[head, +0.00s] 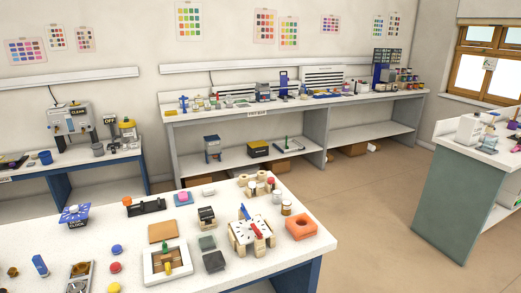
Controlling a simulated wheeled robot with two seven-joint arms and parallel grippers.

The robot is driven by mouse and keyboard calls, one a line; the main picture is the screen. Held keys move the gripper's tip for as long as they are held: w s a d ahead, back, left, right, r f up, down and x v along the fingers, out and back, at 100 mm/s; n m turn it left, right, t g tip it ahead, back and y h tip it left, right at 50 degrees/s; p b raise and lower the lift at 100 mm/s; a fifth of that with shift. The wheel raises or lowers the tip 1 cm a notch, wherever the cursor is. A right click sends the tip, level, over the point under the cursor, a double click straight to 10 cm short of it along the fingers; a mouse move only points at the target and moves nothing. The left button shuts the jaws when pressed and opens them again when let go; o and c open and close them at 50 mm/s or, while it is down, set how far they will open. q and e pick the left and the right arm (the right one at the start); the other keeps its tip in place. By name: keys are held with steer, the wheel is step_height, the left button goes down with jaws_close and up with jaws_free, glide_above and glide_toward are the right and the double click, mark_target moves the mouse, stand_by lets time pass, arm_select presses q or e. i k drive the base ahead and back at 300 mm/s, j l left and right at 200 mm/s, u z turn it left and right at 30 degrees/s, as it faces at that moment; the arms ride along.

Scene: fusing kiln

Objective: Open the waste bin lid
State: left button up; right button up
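I cannot pick out a waste bin for certain in the head view. Neither of my grippers is in view.
A white table (105,220) with a clock face (250,230), an orange block (300,227) and several small parts fills the foreground. A long back bench (185,117), a left bench (75,163) and a green-sided counter (450,205) surround it. Open floor (370,210) lies between table and counter.

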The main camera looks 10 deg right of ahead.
mark_target(259, 143)
steer(key=i+l+z, duration=0.2)
steer(key=l+z, duration=0.15)
steer(key=i+l+z, duration=0.65)
steer(key=l+z, duration=0.25)
steer(key=i+l+z, duration=0.3)
steer(key=z, duration=0.2)
steer(key=i+l+z, duration=0.15)
steer(key=i+z, duration=0.3)
steer(key=i+u, duration=0.5)
steer(key=i+l+u, duration=0.3)
steer(key=i+u, duration=0.15)
steer(key=i, duration=0.2)
steer(key=i+j+u, duration=0.25)
steer(key=i+u, duration=0.25)
steer(key=i+j+u, duration=0.1)
steer(key=i+u, duration=0.4)
steer(key=i+l+u, duration=0.15)
steer(key=i+u, duration=0.4)
steer(key=i, duration=1.6)
